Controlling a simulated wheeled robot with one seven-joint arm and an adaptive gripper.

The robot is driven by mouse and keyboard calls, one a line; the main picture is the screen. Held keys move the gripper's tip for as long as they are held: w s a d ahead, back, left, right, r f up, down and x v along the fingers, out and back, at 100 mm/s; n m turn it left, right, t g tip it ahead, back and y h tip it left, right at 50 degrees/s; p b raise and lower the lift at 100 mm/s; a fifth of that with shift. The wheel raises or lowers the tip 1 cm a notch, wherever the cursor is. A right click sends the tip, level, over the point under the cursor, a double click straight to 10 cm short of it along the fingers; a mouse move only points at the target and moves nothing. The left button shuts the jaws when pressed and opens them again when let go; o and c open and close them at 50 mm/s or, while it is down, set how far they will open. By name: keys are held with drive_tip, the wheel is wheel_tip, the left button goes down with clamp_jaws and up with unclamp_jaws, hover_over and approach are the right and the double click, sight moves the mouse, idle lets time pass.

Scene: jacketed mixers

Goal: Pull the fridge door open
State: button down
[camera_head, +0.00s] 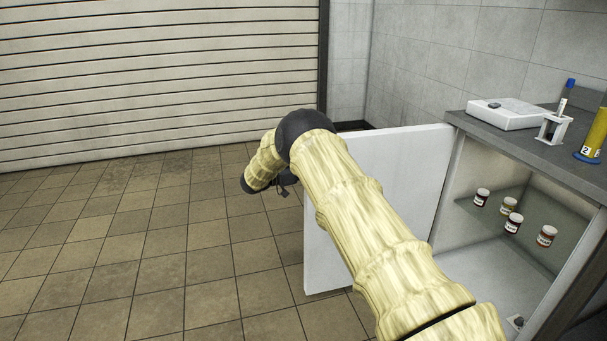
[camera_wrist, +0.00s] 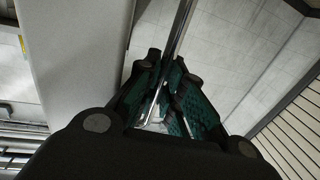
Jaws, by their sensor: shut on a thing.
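The white fridge door (camera_head: 405,165) stands swung wide open, its panel to the left of the fridge opening. My arm crosses in front of it and hides its middle. My gripper (camera_head: 284,185) is at the door's far left side in the head view, small and partly hidden by my arm. In the wrist view my gripper (camera_wrist: 166,92) has its dark green-padded fingers closed around a shiny metal bar handle (camera_wrist: 181,28). The pale door panel (camera_wrist: 75,60) fills the left of that view. The handle is not visible in the head view.
The open fridge (camera_head: 485,255) shows a glass shelf with several small jars (camera_head: 513,222). On the grey counter (camera_head: 540,140) above stand a white device (camera_head: 508,113), a small tube rack (camera_head: 553,128) and a yellow cylinder (camera_head: 593,138). The tiled floor (camera_head: 150,250) to the left is clear, up to a shutter (camera_head: 160,70).

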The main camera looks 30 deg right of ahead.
drive_tip(key=shift+w+d+r, duration=0.1)
drive_tip(key=shift+w+d, duration=0.2)
drive_tip(key=shift+w, duration=0.3)
drive_tip(key=shift+w+d+r, duration=0.1)
drive_tip(key=shift+w+d, duration=0.15)
drive_tip(key=shift+w, duration=0.3)
drive_tip(key=c, duration=1.8)
unclamp_jaws()
drive_tip(key=shift+f, duration=0.1)
drive_tip(key=shift+d, duration=0.1)
drive_tip(key=shift+s, duration=0.15)
drive_tip(key=a, duration=0.8)
drive_tip(key=w+a, duration=0.1)
drive_tip(key=a, duration=0.3)
